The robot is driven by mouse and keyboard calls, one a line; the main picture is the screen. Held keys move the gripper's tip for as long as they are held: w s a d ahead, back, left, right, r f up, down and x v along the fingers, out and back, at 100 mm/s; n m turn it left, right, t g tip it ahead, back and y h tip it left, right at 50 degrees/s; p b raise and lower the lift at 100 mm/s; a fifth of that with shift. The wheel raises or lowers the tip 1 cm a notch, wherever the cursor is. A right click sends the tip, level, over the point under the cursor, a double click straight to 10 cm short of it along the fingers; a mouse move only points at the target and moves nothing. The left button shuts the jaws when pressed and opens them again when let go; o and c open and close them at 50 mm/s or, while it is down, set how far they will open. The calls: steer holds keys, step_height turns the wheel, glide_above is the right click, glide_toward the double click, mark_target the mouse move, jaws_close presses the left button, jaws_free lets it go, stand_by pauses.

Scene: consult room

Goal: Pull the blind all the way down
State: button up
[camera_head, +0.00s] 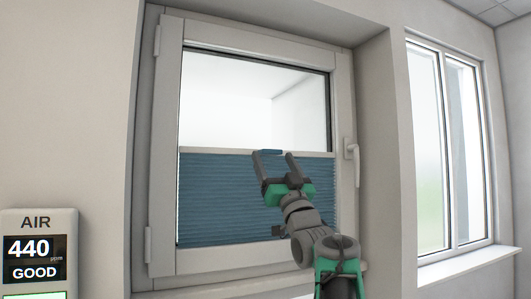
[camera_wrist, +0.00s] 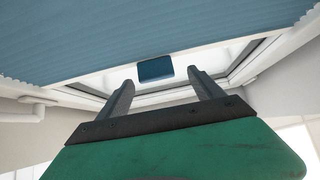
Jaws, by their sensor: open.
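The blue pleated blind (camera_head: 215,195) covers the lower half of the window; the glass above it is bare. A pale rail (camera_head: 215,151) runs along its top edge. A small blue tab (camera_head: 268,152) sits at the middle of this rail. My gripper (camera_head: 273,155) is open in front of the rail, its fingertips at tab height. In the wrist view the tab (camera_wrist: 155,69) shows in the gap between the fingertips of my gripper (camera_wrist: 162,80), seemingly just beyond them. I cannot tell whether either finger touches it. The blind (camera_wrist: 150,42) fills the upper part of that view.
A white window frame (camera_head: 164,160) surrounds the blind, with a handle (camera_head: 351,150) on its right side. An air monitor (camera_head: 38,250) is on the left. A second window (camera_head: 445,150) is on the right. The space left of my arm before the blind looks clear.

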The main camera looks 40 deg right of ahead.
mark_target(271, 150)
steer(key=p+x, duration=0.1)
steer(key=x, duration=0.3)
steer(key=shift+w+d+r+p, duration=0.2)
steer(key=shift+d+r+p, duration=0.1)
steer(key=shift+d+p, duration=0.15)
steer(key=shift+c, duration=0.4)
steer(key=shift+a, duration=0.1)
jaws_close()
